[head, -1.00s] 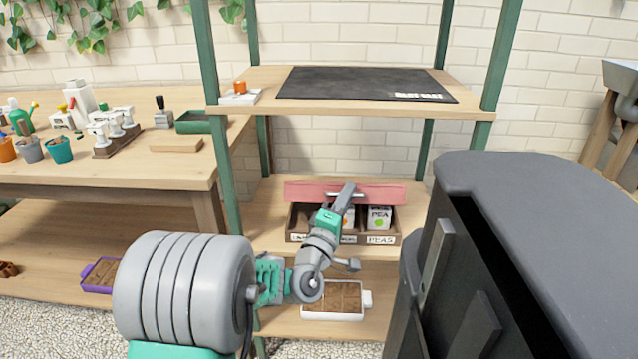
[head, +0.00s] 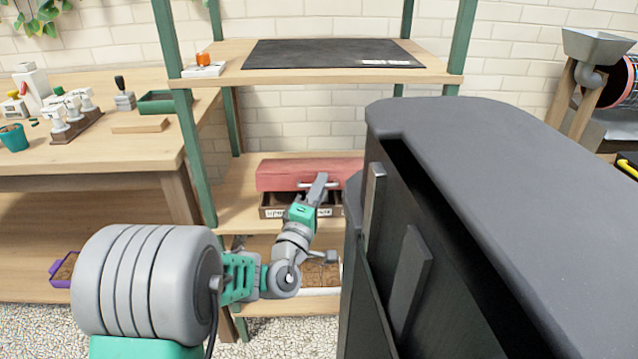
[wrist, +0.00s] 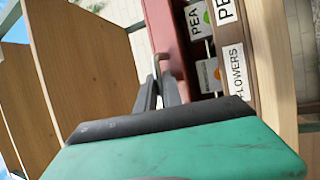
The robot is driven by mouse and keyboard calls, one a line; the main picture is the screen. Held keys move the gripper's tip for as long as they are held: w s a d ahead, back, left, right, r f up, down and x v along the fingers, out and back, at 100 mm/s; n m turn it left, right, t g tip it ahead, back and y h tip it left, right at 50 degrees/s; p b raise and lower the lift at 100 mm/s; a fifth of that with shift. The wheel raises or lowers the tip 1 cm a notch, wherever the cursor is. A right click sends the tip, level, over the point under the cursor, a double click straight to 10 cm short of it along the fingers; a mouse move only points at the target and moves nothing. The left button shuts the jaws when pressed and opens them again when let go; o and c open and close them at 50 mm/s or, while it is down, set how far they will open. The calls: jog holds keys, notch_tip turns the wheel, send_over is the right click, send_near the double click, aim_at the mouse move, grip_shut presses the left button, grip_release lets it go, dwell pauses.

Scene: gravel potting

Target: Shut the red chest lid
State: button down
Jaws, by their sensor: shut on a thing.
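The red chest lid (head: 285,172) is on the chest on the middle shelf, tilted part-way down towards me, with a thin handle along its front. The brown chest front (head: 265,206) shows below it, with a dark gap between. In the wrist view the lid (wrist: 170,38) stands apart from the chest front (wrist: 247,98), and seed packets (wrist: 197,20) show in the gap. My gripper (head: 318,183) is at the lid's front. Its fingers (wrist: 158,88) are shut on the lid handle (wrist: 160,62).
The upper shelf (head: 225,72) is above the chest, with a black mat (head: 320,53) on it. Green shelf posts (head: 185,130) stand either side. A workbench (head: 90,145) with small tools is at left. A purple-edged tray (head: 60,272) lies low at left.

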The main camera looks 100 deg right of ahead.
jog(key=shift+w+a+f, duration=0.1)
jog(key=shift+a+f, duration=0.05)
jog(key=shift+f, duration=0.8)
jog(key=c, duration=1.8)
grip_release()
jog(key=shift+o, duration=0.2)
jog(key=shift+w+a+f, duration=0.1)
jog(key=shift+a, duration=0.05)
jog(key=w+a+b, duration=0.2)
jog(key=w+a, duration=0.1)
jog(key=a, duration=0.3)
jog(key=shift+a+f, duration=0.15)
jog(key=shift+a, duration=0.05)
jog(key=shift+w, duration=0.1)
